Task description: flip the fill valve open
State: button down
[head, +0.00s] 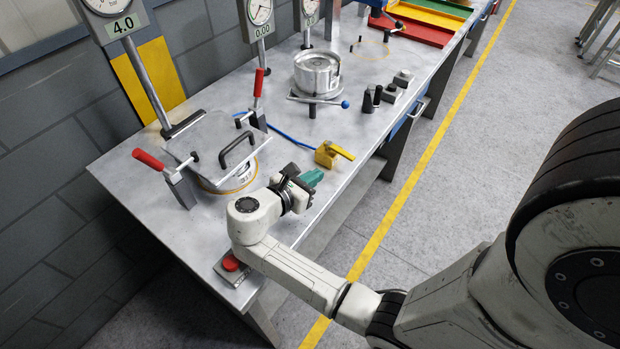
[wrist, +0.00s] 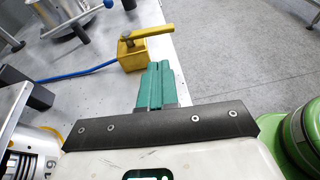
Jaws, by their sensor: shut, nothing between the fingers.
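The fill valve is a yellow block (head: 325,156) with a flat yellow lever (head: 341,152) on top, near the front edge of the bench. In the wrist view the valve body (wrist: 131,55) stands just beyond my fingertips, and its lever (wrist: 146,34) points right, towards the bench edge. A blue hose (wrist: 85,72) runs from the valve to the left. My gripper (head: 312,177) has green fingers, which are shut with nothing between them. In the wrist view the fingers (wrist: 158,72) point towards the valve, a little short of it and apart from the lever.
A square clamped lid (head: 215,135) with red-handled clamps (head: 148,159) is on the left. A round metal fixture (head: 317,72) stands farther back. Small dark blocks (head: 391,93) sit behind the valve. A red button (head: 231,263) is at the near corner. The bench around the valve is clear.

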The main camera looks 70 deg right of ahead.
aim_at(346, 157)
jog(key=b+x, duration=0.4)
jog(key=x, duration=0.4)
jog(key=shift+s+d+b, duration=0.15)
jog(key=shift+d+b, duration=0.1)
jog(key=shift+b, duration=0.15)
jog(key=shift+s+d+r, duration=0.15)
jog(key=shift+d+r, duration=0.05)
jog(key=shift+d, duration=0.3)
jog(key=shift+r, duration=0.1)
jog(key=shift+s+d+r+p, duration=0.15)
jog(key=shift+s+d+p, duration=0.15)
jog(key=shift+p, duration=0.35)
jog(key=shift+s+d, duration=0.15)
jog(key=shift+d, duration=0.15)
jog(key=shift+p, duration=0.35)
